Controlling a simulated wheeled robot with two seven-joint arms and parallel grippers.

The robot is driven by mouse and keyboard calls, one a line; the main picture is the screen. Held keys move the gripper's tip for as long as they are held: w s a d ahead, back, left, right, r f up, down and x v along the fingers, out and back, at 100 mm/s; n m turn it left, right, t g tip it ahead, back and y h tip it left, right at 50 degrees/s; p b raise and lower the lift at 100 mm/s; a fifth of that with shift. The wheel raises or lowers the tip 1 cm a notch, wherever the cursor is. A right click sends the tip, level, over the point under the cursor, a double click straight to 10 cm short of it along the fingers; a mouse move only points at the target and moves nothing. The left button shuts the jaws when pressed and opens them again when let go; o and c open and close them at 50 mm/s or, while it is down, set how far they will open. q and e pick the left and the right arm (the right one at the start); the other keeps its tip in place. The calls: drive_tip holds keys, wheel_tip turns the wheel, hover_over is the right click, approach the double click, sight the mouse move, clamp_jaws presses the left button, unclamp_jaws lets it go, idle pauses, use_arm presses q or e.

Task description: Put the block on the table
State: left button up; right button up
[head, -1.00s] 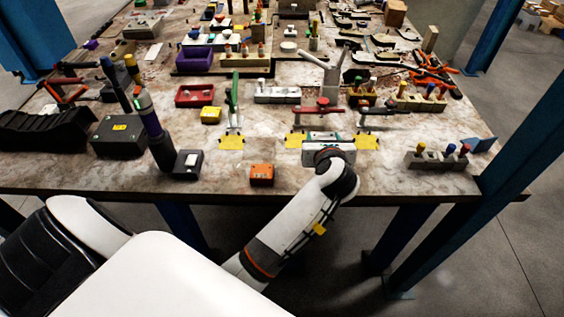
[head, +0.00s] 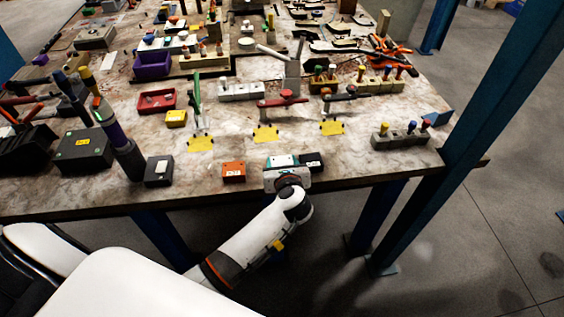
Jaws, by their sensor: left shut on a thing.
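My left gripper (head: 287,168) is at the table's front edge, just right of a small orange box (head: 233,171). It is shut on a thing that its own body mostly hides. A small dark block (head: 313,161) shows at the right side of the gripper. I take it as the held block, though the grip itself is hidden. I cannot tell whether it touches the table (head: 345,165). My right gripper is not in view.
Yellow pads (head: 265,133) with a red-handled clamp (head: 283,100) lie behind the gripper. A grey holder with coloured pegs (head: 400,140) stands to the right. A black box (head: 158,170) is to the left. Bare tabletop lies between gripper and peg holder.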

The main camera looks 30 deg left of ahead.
use_arm(q)
drive_tip(key=shift+f, duration=0.15)
drive_tip(key=o, duration=0.8)
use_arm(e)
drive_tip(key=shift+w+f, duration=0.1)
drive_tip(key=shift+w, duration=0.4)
